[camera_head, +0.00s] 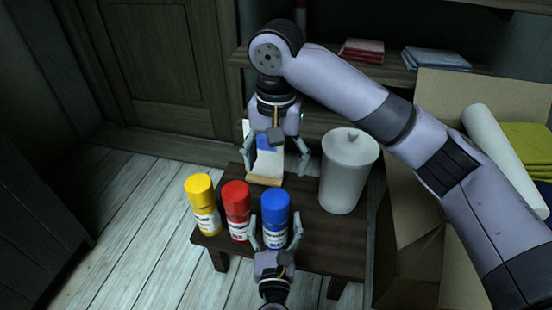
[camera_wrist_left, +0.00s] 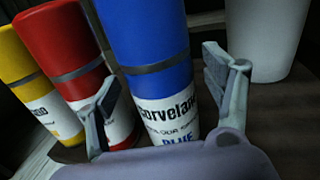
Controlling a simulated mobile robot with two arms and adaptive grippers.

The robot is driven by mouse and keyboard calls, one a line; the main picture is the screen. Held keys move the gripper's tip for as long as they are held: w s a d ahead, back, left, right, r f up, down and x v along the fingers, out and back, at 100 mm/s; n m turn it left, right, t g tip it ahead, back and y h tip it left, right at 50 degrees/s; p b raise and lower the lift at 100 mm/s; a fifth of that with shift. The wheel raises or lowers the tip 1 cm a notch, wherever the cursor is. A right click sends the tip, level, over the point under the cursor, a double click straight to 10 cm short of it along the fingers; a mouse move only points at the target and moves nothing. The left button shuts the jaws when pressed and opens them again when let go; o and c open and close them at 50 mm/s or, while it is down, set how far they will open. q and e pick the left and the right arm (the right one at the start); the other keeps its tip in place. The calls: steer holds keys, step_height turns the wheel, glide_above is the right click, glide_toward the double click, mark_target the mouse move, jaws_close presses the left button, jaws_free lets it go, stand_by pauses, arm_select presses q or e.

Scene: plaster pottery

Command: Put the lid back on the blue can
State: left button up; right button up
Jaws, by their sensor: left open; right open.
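The blue can (camera_head: 275,220) stands upright on the dark table, rightmost of three cans. Its blue top appears to be on it, above a grey band that shows in the left wrist view (camera_wrist_left: 150,40). No separate loose lid is visible. My left gripper (camera_head: 276,232) is open low in front of the blue can, one finger towards each side; contact cannot be told. In the left wrist view its fingers (camera_wrist_left: 160,88) frame the can. My right gripper (camera_head: 275,170) is open, pointing down behind the can, over a blue and white item (camera_head: 266,165).
A red can (camera_head: 237,210) and a yellow can (camera_head: 202,205) stand left of the blue one. A white lidded jar (camera_head: 347,175) stands on the right of the table (camera_head: 325,250). A cardboard box (camera_head: 412,250) is at right. Shelves are behind.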

arm_select(q)
steer(key=s, duration=1.1)
steer(key=shift+a, duration=0.3)
steer(key=shift+s, duration=0.1)
